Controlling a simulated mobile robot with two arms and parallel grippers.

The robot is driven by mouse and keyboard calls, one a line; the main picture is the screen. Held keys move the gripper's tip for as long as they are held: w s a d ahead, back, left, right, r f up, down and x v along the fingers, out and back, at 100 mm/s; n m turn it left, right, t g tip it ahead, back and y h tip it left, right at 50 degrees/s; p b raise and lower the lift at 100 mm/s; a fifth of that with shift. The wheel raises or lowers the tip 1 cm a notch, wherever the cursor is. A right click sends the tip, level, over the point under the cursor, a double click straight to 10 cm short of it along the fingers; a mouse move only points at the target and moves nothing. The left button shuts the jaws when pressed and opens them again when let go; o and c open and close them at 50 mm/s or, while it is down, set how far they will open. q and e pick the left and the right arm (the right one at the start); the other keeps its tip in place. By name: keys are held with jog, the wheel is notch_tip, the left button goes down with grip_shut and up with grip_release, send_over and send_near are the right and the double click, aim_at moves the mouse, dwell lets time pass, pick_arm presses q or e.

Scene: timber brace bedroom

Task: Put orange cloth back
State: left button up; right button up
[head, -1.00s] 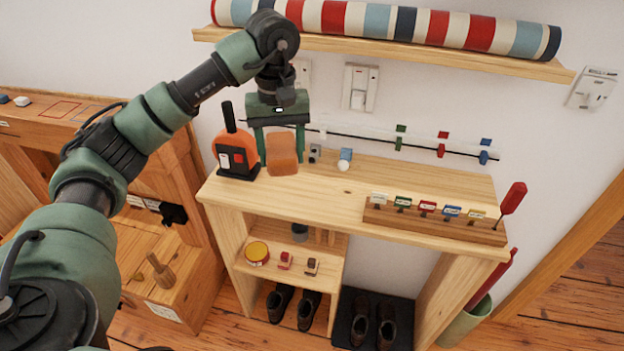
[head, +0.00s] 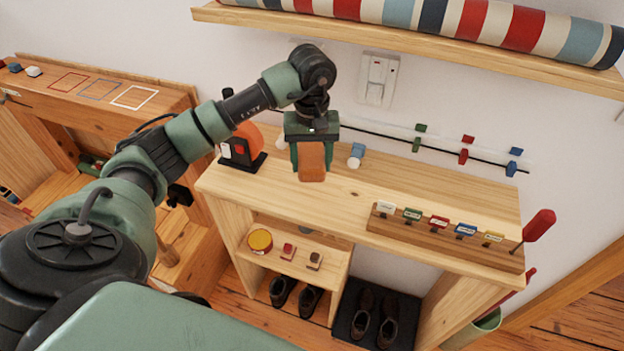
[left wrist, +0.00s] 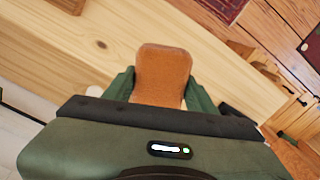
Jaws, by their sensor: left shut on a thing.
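The orange cloth (head: 312,160) is a small folded pad, held above the wooden console table's top (head: 345,192). My left gripper (head: 312,152) is shut on it, with one green finger at each side. The cloth also shows in the left wrist view (left wrist: 162,76), between the fingers, with pale wood beyond it. The cloth hangs clear of the other things on the table, and its underside is hidden. My right gripper is not in view.
A round orange item in a dark stand (head: 243,148) stands left of the gripper. A blue-and-white piece (head: 356,155) is close to its right. A labelled wooden rack (head: 440,228) fills the table's right end. Left, a wooden desk (head: 60,105) bears outlined squares.

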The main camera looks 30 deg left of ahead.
aim_at(312, 191)
pick_arm(q)
notch_tip(312, 191, down, 3)
jog(key=shift+f, duration=0.15)
notch_tip(312, 191, down, 4)
jog(key=shift+r+p, duration=0.1)
jog(key=shift+p, duration=0.6)
jog(key=shift+f, duration=0.25)
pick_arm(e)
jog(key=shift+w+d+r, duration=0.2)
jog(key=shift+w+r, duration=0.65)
pick_arm(q)
jog(key=shift+f, duration=0.1)
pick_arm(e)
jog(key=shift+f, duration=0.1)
pick_arm(q)
jog(key=o, duration=1.3)
